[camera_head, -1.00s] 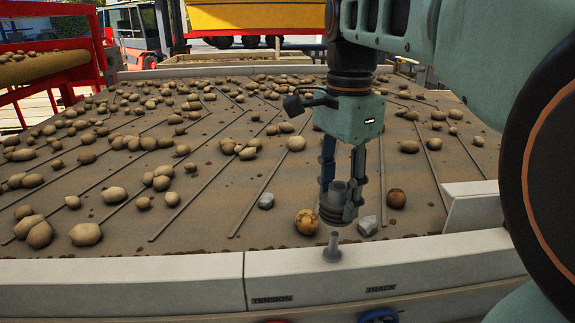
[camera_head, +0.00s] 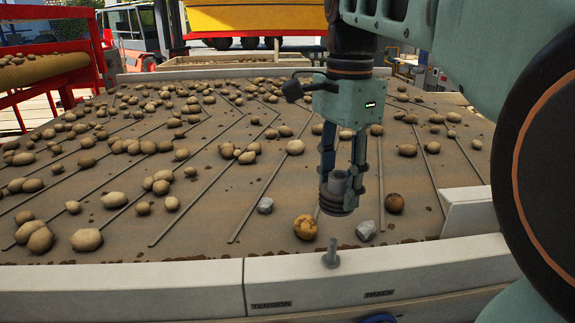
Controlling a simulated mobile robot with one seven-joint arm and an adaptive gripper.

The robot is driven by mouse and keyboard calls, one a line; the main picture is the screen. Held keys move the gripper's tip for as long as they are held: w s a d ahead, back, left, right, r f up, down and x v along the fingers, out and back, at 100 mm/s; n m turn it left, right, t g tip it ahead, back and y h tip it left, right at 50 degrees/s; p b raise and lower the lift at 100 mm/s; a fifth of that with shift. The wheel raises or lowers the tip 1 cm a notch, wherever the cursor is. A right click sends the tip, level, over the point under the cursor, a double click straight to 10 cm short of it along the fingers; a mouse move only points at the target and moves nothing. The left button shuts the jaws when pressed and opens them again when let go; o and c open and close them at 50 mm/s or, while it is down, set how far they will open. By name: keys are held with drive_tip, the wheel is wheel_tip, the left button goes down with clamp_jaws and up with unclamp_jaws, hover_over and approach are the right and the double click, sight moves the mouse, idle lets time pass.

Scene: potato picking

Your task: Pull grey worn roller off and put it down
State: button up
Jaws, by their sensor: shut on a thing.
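My gripper (camera_head: 341,182) is shut on the grey worn roller (camera_head: 338,200), a short dark grey cylinder with a lighter grey upper part. The gripper points down and holds the roller upright. In the picture the roller is above and slightly right of the bare grey peg (camera_head: 330,254), apart from it. The peg stands on the pale front rail (camera_head: 190,282) of the conveyor. The fingers cover part of the roller's sides.
The brown belt (camera_head: 270,220) carries many potatoes. A spotted potato (camera_head: 305,227), a grey stone (camera_head: 366,230), another stone (camera_head: 265,205) and a brown potato (camera_head: 394,203) lie near the roller. A pale block (camera_head: 470,211) stands at the right.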

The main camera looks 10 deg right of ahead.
drive_tip(key=shift+r, duration=1.5)
wheel_tip(320, 180, up, 3)
drive_tip(key=shift+s, duration=0.1)
